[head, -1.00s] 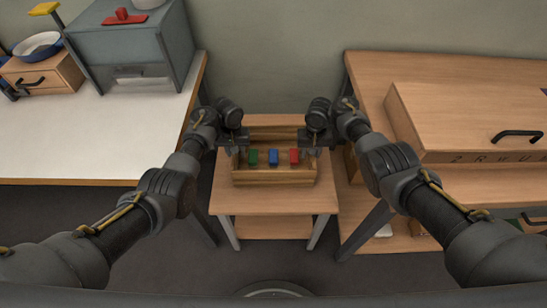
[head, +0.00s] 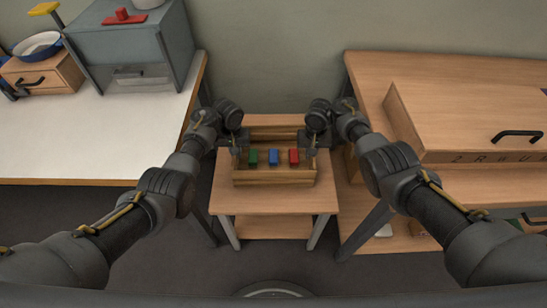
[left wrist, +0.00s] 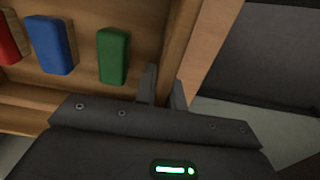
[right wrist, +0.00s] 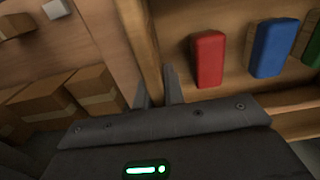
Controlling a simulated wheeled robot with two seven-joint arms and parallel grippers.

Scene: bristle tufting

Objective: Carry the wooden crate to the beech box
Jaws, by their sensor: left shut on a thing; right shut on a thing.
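The wooden crate (head: 274,177) stands on a small wooden table in the middle of the head view. It holds a green block (head: 253,156), a blue block (head: 273,157) and a red block (head: 294,156) in a row. My left gripper (head: 238,150) is shut on the crate's left wall, and its fingers straddle that wall in the left wrist view (left wrist: 163,92). My right gripper (head: 310,150) is shut on the crate's right wall, also straddling it in the right wrist view (right wrist: 158,90). The large beech box (head: 465,125) with a black handle sits on the right bench.
The small table (head: 273,203) stands between a white-topped table (head: 90,125) on the left and the wooden bench (head: 365,72) on the right. A grey cabinet (head: 130,50) stands at the back left. Cardboard boxes (right wrist: 50,97) show beside the crate in the right wrist view.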

